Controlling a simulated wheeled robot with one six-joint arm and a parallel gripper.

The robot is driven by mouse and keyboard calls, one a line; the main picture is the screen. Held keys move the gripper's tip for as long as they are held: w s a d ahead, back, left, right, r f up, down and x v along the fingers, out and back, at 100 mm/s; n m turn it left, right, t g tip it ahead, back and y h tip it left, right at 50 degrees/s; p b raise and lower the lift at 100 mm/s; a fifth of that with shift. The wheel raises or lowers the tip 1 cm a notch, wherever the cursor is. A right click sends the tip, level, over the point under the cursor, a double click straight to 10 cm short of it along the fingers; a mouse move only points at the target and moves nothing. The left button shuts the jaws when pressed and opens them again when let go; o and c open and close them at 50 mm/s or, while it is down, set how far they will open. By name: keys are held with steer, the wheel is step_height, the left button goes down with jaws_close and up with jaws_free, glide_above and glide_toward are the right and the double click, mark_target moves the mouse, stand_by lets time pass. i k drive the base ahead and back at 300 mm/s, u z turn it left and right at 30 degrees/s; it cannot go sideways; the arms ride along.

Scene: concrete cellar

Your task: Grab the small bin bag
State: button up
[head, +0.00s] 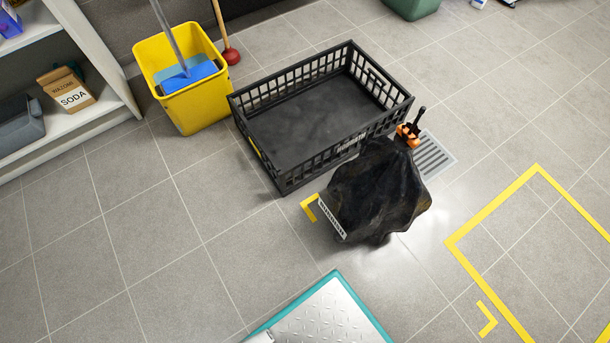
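The small bin bag (378,190) is black, shiny and crumpled. It sits on the tiled floor just in front of the black crate's near right corner. A white strip with dark print (332,218) shows at the bag's lower left side. My gripper is not in view, and nothing is seen holding the bag.
An empty black crate (284,183) stands behind the bag, with a floor drain (434,156) to the bag's right. A yellow bucket (196,108) and plunger (230,54) are behind. A teal-edged metal plate (330,315) lies in front. Yellow-taped floor (455,240) at right is clear.

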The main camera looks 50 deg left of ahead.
mark_target(381, 192)
steer(key=u, duration=1.15)
steer(key=i, duration=0.5)
steer(key=z, duration=0.25)
steer(key=k, duration=0.35)
steer(key=u, duration=0.7)
